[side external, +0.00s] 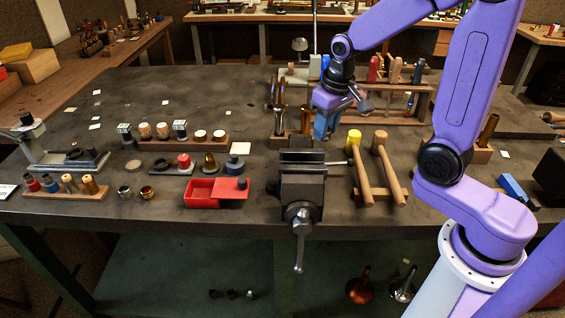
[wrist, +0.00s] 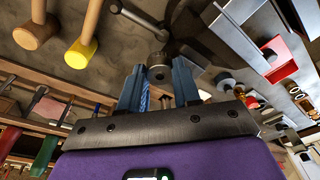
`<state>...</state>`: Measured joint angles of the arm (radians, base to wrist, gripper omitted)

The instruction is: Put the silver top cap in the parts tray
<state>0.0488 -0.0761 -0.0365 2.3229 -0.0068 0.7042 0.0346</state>
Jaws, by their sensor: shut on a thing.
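My gripper (side external: 324,132) hangs over the bench behind the vise, its blue fingers pointing down. In the wrist view my gripper (wrist: 158,80) is shut on a small round silver piece with a dark centre, which looks like the silver top cap (wrist: 158,64). The cap sits between the fingertips; I cannot make it out in the side view. A red tray (side external: 200,199), which may be the parts tray, lies on the bench left of the vise, with a red flat piece over its right part. It also shows at the upper right of the wrist view (wrist: 281,58).
The dark vise (side external: 302,185) stands between my gripper and the red tray. Two mallets (side external: 360,170) lean right of it. A wooden tool rack (side external: 385,100) is close behind my gripper. Rows of small parts (side external: 163,130) stand left; the bench's back left is mostly clear.

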